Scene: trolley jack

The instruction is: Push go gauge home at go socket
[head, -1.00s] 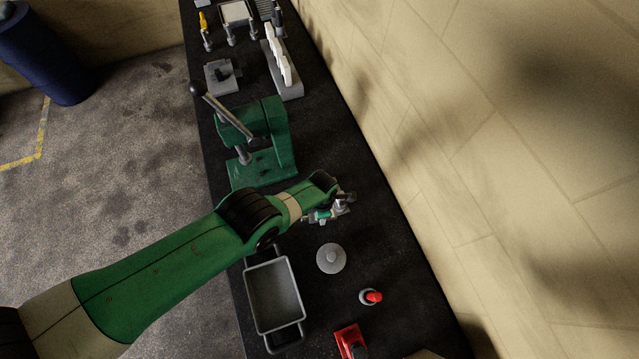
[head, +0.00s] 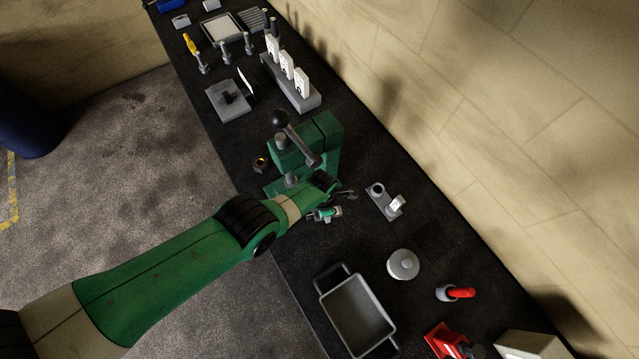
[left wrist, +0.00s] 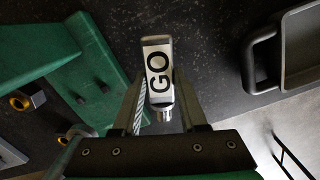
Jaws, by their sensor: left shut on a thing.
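My left gripper (head: 336,211) is beside the green press, over the dark bench. In the left wrist view, its fingers (left wrist: 161,101) are shut on the go gauge (left wrist: 158,67), which has a pale face marked GO and a shiny metal end toward the gripper body. In the head view the gauge is too small to make out clearly. A small grey block (head: 384,212) with a round ring socket (head: 376,189) and a white tag (head: 397,203) stands to the right of the gripper, apart from it. The tag's lettering is unreadable. My right gripper is not in view.
The green press (head: 322,139) with its lever stands just behind the gripper. A grey tray (head: 323,296) with handles, a round grey lid-like disc (head: 403,264) and a red-handled item (head: 461,293) are nearer. A rack of white plates (head: 315,103) stands farther back.

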